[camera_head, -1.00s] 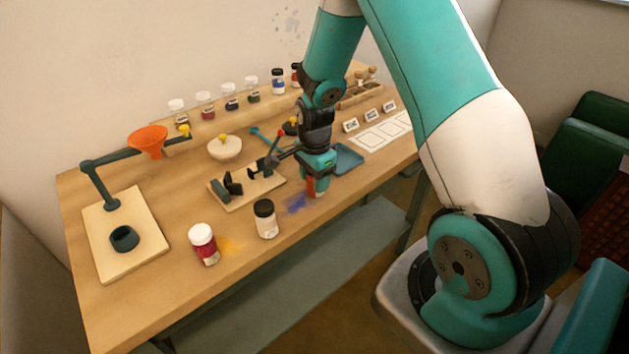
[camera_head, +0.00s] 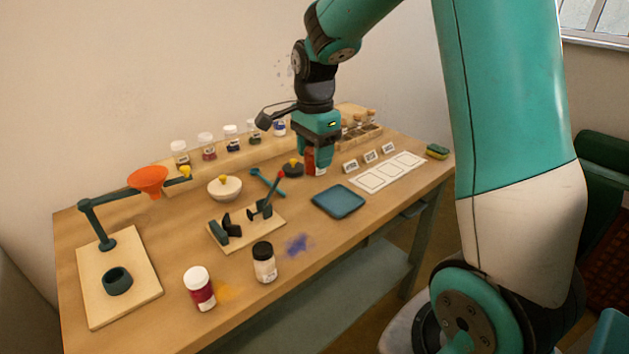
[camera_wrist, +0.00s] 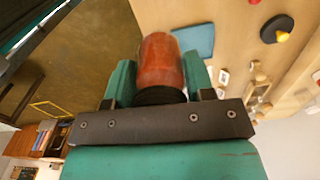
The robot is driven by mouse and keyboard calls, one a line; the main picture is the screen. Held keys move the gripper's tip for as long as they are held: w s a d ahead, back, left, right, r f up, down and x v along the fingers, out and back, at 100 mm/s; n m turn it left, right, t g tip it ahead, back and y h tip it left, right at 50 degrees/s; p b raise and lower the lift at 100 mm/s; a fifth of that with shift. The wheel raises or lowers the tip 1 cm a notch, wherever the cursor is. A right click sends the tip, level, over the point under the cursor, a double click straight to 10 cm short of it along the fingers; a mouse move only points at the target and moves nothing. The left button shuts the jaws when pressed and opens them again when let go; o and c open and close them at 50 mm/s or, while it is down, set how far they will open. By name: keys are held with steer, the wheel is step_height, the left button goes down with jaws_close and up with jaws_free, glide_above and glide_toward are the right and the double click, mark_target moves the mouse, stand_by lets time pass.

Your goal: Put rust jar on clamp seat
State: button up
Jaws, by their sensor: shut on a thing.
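My gripper (camera_head: 316,158) is shut on the rust jar (camera_head: 310,161), above the back part of the table. In the wrist view the reddish-brown jar (camera_wrist: 161,62) sits between the two fingers, its black lid towards the palm. In the head view the fingers partly cover it. The clamp stands on a pale board (camera_head: 262,235), left of and nearer than my gripper. It has dark upright jaws (camera_head: 231,221) and a lever with a red knob (camera_head: 281,174). No jar stands at the clamp.
A blue tray (camera_head: 338,201) lies right of the clamp. A white bowl (camera_head: 224,188) and a black lid-like disc with a yellow knob (camera_head: 293,170) are behind it. A black-lidded jar (camera_head: 264,263) and a white-lidded red jar (camera_head: 198,289) stand in front. Several jars line the back shelf.

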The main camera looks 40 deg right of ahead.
step_height(320, 180, up, 2)
steer(key=a+f+n, duration=0.4)
steer(key=f+n, duration=0.5)
steer(key=n, duration=0.8)
glide_above(294, 254)
steer(key=f, duration=0.7)
steer(key=shift+w+d, duration=0.15)
steer(key=shift+w, duration=0.05)
steer(key=shift+s+a+f+n, duration=0.2)
steer(key=shift+a+f+n, duration=0.05)
steer(key=shift+f+n, duration=0.45)
